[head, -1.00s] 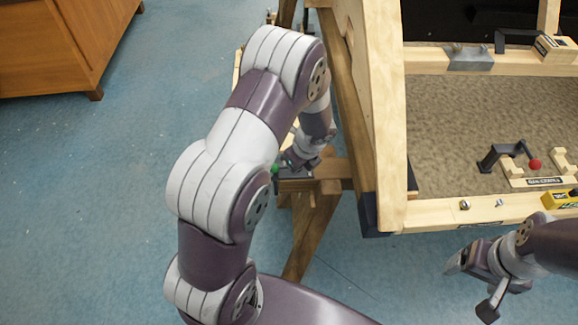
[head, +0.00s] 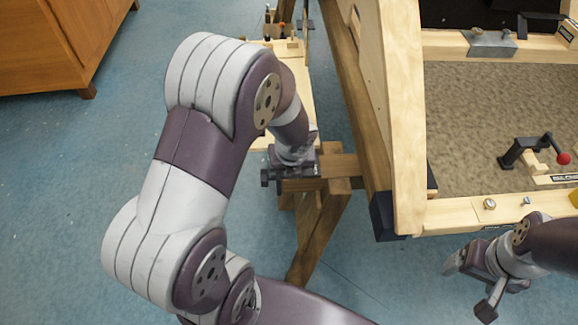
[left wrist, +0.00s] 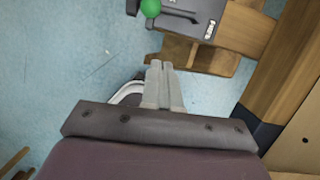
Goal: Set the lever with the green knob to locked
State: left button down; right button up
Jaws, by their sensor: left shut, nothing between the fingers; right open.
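The green knob (left wrist: 150,8) shows at the top edge of the left wrist view, beside a dark plate (left wrist: 190,15) with a slim dark bar on it. The plate is fixed on wood and also shows in the head view (head: 272,177), partly under my left wrist; the knob is hidden there. My left gripper (left wrist: 161,64) is shut and empty, its fingertips apart from the knob, which lies beyond them in the picture. My right gripper (head: 468,288) is open and empty, in front of the wooden frame at lower right. The locked marking is not readable.
A second lever with a red knob (head: 564,158) stands on the frame's panel at right. The wooden frame's post (head: 400,120) rises right of my left wrist. A wooden cabinet (head: 50,45) stands at upper left. Blue floor is clear at left.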

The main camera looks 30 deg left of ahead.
pick_arm(q)
jog(key=w+a+f, duration=0.1)
jog(key=f, duration=0.1)
jog(key=w+a+f+b, duration=0.1)
jog(key=w+f, duration=0.1)
jog(key=w+a+f+b, duration=0.1)
jog(key=f, duration=0.1)
jog(key=shift+w+f, duration=0.1)
jog(key=shift+w, duration=0.15)
jog(key=shift+a, duration=0.1)
pick_arm(e)
notch_tip(320, 180, down, 3)
jog(key=shift+f, duration=0.15)
